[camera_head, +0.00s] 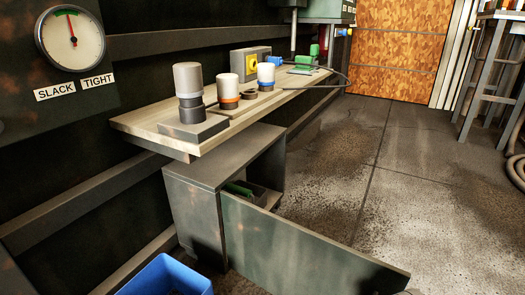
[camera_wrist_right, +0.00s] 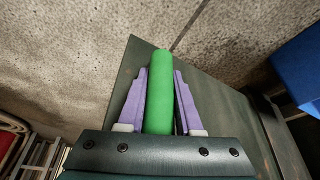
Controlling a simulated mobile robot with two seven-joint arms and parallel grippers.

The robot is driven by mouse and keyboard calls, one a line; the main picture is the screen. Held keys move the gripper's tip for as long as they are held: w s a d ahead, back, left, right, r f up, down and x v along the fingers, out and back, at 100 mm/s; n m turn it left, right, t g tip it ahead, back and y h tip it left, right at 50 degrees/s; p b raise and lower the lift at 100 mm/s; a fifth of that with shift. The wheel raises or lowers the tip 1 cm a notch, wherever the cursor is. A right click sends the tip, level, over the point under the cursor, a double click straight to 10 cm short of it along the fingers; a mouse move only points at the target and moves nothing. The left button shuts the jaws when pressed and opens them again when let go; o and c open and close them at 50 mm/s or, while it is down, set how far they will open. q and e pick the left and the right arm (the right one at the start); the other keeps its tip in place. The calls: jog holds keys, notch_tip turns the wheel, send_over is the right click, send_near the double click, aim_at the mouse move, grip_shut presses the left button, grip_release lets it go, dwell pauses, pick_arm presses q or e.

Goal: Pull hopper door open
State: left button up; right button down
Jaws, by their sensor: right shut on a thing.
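The hopper door (camera_head: 305,250) is a flat dark green panel, standing swung out from the near edge of the grey hopper box (camera_head: 215,160). The box's opening shows behind the door, with small green and grey items (camera_head: 243,190) partly visible inside. In the right wrist view, the purple fingers of my right gripper (camera_wrist_right: 160,92) are shut on a green bar handle (camera_wrist_right: 160,85). The dark door panel (camera_wrist_right: 225,90) shows behind the handle. My right gripper does not show clearly in the head view. My left gripper is in neither view.
A blue bin (camera_head: 165,278) stands on the floor near the hopper's front left. A wooden shelf (camera_head: 150,122) above holds several jars and devices. A dial gauge (camera_head: 70,38) hangs at upper left. The concrete floor (camera_head: 400,190) right of the door is clear up to a stool (camera_head: 492,70).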

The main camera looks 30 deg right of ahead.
jog(key=c, duration=0.6)
grip_release()
jog(key=shift+s, duration=0.15)
jog(key=shift+r+p, duration=0.25)
jog(key=shift+p, duration=0.05)
jog(key=p+v, duration=0.9)
jog(key=shift+a+r, duration=0.15)
jog(key=shift+r, duration=0.05)
